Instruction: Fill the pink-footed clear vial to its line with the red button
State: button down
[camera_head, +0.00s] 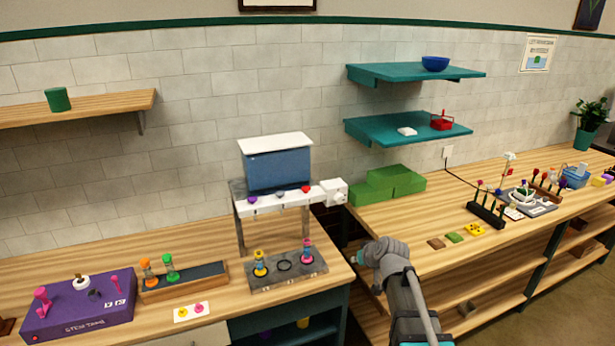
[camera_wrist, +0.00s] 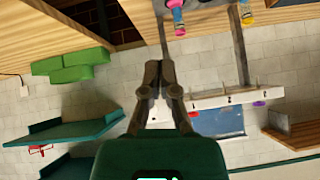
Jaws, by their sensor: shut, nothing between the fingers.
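The pink-footed vial (camera_head: 307,252) stands upright at the right end of the grey dispenser base, below the red button's side of the white bar. It also shows at the top of the wrist view (camera_wrist: 178,14), which is upside down. Its fill line and liquid level are too small to tell. The red button (camera_head: 306,189) sits on the white bar (camera_head: 285,198) under the blue tank; it shows in the wrist view too (camera_wrist: 192,115). My gripper (camera_wrist: 152,66) is shut and empty, apart from the vial and button. In the head view my arm is right of the dispenser.
A yellow-footed vial (camera_head: 260,263) and an empty ring (camera_head: 284,266) share the base. A purple button (camera_head: 252,200) and a dark one (camera_head: 279,194) are on the bar. Green blocks (camera_head: 388,184) stand behind my arm. A purple box (camera_head: 80,305) and wooden rack (camera_head: 184,282) stand left.

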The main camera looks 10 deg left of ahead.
jog(key=w+a+r+t+y+p, duration=0.1)
jog(key=w+a+r+t+p, duration=0.1)
jog(key=w+a+r+p, duration=0.2)
jog(key=w+a+r+n+t+y+p, duration=0.1)
jog(key=w+a+r+t+p, duration=0.2)
jog(key=a+r, duration=0.7)
jog(key=w+r+p, duration=0.2)
jog(key=w+r, duration=0.1)
jog(key=r, duration=0.2)
jog(key=shift+w+t+y, duration=0.25)
jog(key=shift+t+y, duration=0.05)
jog(key=shift+y, duration=0.1)
jog(key=b, duration=0.3)
send_over(308, 195)
jog(key=f, duration=0.2)
jog(key=shift+w+a+f, duration=0.2)
jog(key=shift+f, duration=0.15)
jog(key=shift+s+d+f, duration=0.1)
jog(key=shift+s+f, duration=0.05)
jog(key=shift+f, duration=0.3)
jog(key=shift+f+b, duration=1.4)
jog(key=shift+b, duration=0.25)
jog(key=shift+f, duration=0.1)
